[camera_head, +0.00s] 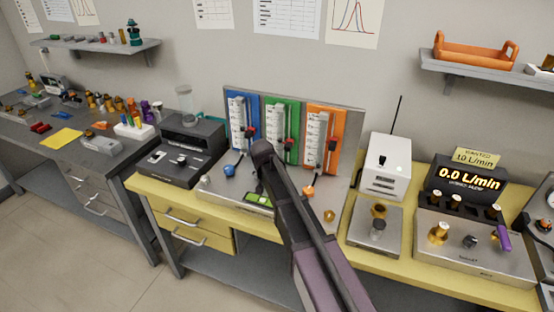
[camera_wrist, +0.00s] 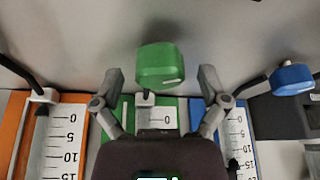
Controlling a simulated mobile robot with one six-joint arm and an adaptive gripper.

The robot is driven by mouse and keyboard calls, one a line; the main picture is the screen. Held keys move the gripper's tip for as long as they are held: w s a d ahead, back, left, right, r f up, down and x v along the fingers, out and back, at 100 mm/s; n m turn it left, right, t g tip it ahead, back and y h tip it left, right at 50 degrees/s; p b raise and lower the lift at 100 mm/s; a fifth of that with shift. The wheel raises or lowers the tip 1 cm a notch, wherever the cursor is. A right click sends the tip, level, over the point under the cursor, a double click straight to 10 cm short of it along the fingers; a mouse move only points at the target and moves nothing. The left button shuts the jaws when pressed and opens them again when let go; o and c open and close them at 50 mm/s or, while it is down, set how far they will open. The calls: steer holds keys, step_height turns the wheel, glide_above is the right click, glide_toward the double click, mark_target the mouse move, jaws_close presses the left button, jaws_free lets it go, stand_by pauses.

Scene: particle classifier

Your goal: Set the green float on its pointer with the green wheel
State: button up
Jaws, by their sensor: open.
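The green panel (camera_head: 268,115) stands between the blue and orange panels, with a white scale and a dark slider with a red pointer (camera_head: 290,144) partway up. The green float's level is too small to make out. In the wrist view the green wheel (camera_wrist: 160,66) lies between the spread fingertips of my gripper (camera_wrist: 160,76), with a gap on each side. Part of the green panel's scale (camera_wrist: 160,118) shows behind, near its 0 mark; my gripper's body hides the rest. In the head view my arm hides the green wheel.
The blue wheel (camera_head: 229,170) and orange wheel (camera_head: 308,191) flank the green one; they stick out on stems. A white box (camera_head: 386,165) with an antenna stands to the right, and a dark device (camera_head: 182,150) to the left.

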steer(key=shift+n, duration=0.3)
steer(key=shift+n+y, duration=0.9)
steer(key=shift+n, duration=1)
steer(key=shift+n+g+y, duration=0.6)
steer(key=shift+n+y, duration=0.1)
steer(key=shift+n, duration=1.5)
steer(key=n+g+y, duration=0.1)
steer(key=n, duration=0.3)
steer(key=n+g, duration=0.1)
steer(key=n, duration=0.3)
steer(key=shift+n+g+y, duration=0.3)
steer(key=shift+g+y, duration=0.1)
steer(key=p+v, duration=0.3)
steer(key=shift+r, duration=0.2)
steer(key=p+v, duration=0.9)
steer(key=v, duration=0.1)
steer(key=shift+r+p, duration=0.25)
steer(key=shift+p, duration=0.15)
steer(key=shift+d, duration=0.1)
